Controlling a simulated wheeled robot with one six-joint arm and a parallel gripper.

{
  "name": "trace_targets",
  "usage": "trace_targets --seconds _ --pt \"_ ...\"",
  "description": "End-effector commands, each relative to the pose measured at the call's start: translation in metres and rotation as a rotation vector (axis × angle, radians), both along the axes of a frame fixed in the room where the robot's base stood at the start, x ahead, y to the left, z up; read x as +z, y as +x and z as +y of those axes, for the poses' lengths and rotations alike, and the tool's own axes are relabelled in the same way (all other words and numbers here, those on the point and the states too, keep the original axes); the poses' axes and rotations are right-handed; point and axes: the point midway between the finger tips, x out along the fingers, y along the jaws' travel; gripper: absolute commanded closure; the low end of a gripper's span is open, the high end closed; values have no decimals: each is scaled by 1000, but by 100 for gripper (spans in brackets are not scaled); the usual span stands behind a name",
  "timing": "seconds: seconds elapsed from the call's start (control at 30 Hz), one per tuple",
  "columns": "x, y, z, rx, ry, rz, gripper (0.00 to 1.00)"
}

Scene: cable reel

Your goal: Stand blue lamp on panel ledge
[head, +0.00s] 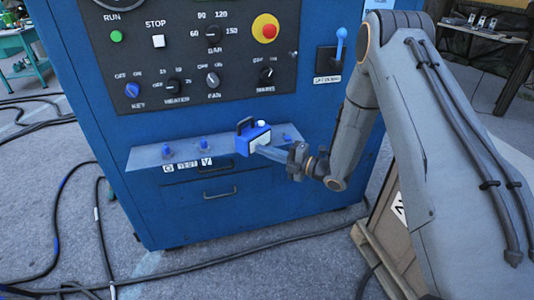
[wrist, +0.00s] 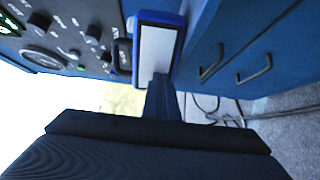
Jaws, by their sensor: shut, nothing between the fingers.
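The blue lamp (head: 242,143), a small blue box with a dark handle and a pale front, is at the right part of the panel ledge (head: 222,150). It looks upright and seems to rest on the ledge, though its lower edge is partly hidden. My gripper (head: 263,150) is shut with nothing between its fingers, right in front of the lamp's pale face. In the wrist view the lamp (wrist: 176,19) shows its white face and blue frame just beyond the fingers (wrist: 160,88). I cannot tell whether the fingertips touch it.
The blue cabinet's control panel (head: 190,98) with knobs and buttons is above the ledge. Small blue knobs (head: 204,144) and letter labels are on the ledge, left of the lamp. A drawer handle (head: 220,192) is below. Cables (head: 102,235) lie on the floor; a wooden crate (head: 378,228) stands at right.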

Motion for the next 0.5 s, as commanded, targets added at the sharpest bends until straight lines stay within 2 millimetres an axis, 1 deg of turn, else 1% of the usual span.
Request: trace_targets --seconds 0.17,0.27,0.37,0.5 --pt "0 0 0 0 0 0 100" --pt "-1 3 1 1 0 -1 100" --pt "-2 16 5 1 -1 -4 100" --pt "-3 39 11 2 -1 -4 100"
